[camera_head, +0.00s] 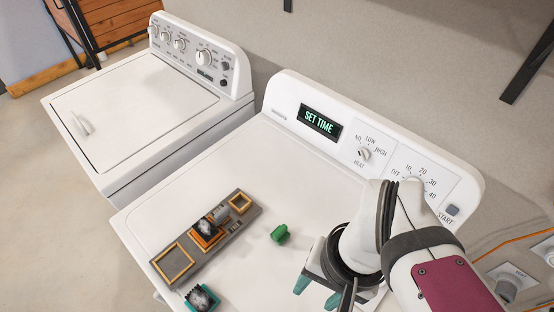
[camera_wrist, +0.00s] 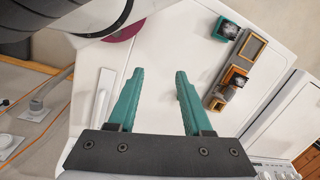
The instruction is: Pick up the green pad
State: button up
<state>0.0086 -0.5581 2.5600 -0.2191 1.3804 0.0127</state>
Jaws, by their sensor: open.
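A small green piece (camera_head: 280,234), the likely green pad, lies on the white top of the dryer in the head view, left of and behind my gripper (camera_head: 317,292). I cannot make it out in the wrist view; a finger may hide it. My gripper is open, with its two teal fingers apart and nothing between them; it also shows in the wrist view (camera_wrist: 159,74). In the head view it hangs over the front right part of the dryer top, apart from the green piece.
A grey tray (camera_head: 182,277) with orange-framed compartments lies left of the green piece. A teal square holder (camera_head: 203,298) with a dark and white item stands by the tray's front end. The control panel (camera_head: 365,150) rises behind. A white washer (camera_head: 135,112) stands left.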

jog(key=shift+o, duration=0.3)
jog(key=o, duration=0.6)
jog(key=n+h, duration=0.2)
jog(key=n, duration=1.2)
send_over(280, 230)
jog(key=s, duration=0.1)
notch_tip(280, 230, down, 5)
jog(key=shift+n, duration=0.3)
jog(key=f, duration=1)
jog(key=w+f, duration=0.1)
jog(key=f, duration=0.5)
